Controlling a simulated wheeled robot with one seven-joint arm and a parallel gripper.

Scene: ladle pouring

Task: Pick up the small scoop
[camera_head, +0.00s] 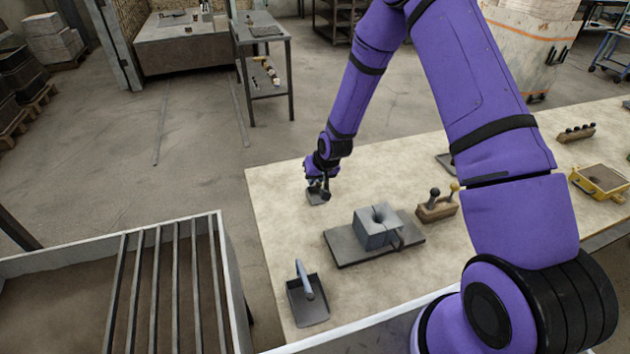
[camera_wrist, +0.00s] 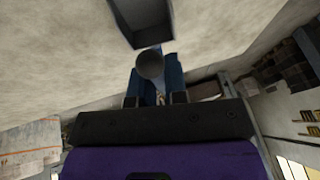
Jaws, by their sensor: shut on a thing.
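The small scoop (camera_head: 316,198) is a dark, shallow pan at the far left part of the pale table. In the wrist view its dark pan (camera_wrist: 146,22) shows at the top, with the round grey end of its handle (camera_wrist: 150,64) in front of my fingers. My gripper (camera_head: 320,186) is shut on the handle; in the wrist view the blue fingers (camera_wrist: 153,92) stand on both sides of it. I cannot tell whether the pan touches the table or is just above it. Most of the handle is hidden by my gripper.
A larger-looking scoop (camera_head: 308,306) with a raised blue-grey handle lies at the table's near left. A grey block with a funnel hole (camera_head: 376,232) stands on a dark plate mid-table. A wooden holder (camera_head: 437,210) with knobs is right of it. A slatted bin (camera_head: 228,270) borders the left.

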